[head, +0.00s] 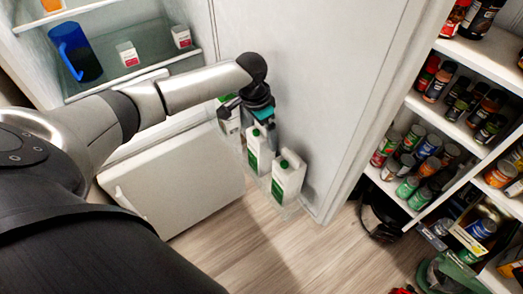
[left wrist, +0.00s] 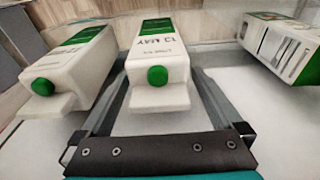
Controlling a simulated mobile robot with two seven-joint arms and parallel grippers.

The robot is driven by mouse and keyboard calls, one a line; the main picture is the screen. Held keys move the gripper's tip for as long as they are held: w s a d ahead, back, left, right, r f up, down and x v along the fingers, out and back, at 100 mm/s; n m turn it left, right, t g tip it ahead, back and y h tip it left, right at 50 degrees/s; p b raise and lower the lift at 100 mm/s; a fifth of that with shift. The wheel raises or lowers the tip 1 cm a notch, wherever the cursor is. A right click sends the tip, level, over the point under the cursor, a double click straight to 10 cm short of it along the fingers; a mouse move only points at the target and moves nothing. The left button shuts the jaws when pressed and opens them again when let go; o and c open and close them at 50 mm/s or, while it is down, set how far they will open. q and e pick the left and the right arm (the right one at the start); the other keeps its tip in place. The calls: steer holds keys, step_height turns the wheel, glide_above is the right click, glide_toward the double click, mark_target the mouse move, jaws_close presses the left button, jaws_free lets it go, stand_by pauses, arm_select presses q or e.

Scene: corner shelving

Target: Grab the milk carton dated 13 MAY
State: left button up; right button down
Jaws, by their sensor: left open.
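The milk carton dated 13 MAY (left wrist: 158,65) is white and green with a green cap. It is the middle of three in the left wrist view, and appears to be the middle carton (head: 254,158) in the head view. My left gripper (head: 262,122) is open, with one finger along each side of this carton in the left wrist view (left wrist: 160,85). Another carton (left wrist: 78,65) is on the left there; its date is hard to read. A third carton (left wrist: 285,45) is on the right, its date not visible. My right gripper is not in view.
The cartons stand close together at the open fridge door (head: 315,80), the front one (head: 288,180) near its edge. A blue jug (head: 75,52) and small tubs (head: 128,54) stand on the fridge shelves. Shelving with cans (head: 408,165) is at right.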

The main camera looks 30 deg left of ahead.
arm_select(q)
jaws_close()
stand_by(0.8)
steer(key=shift+r, duration=0.15)
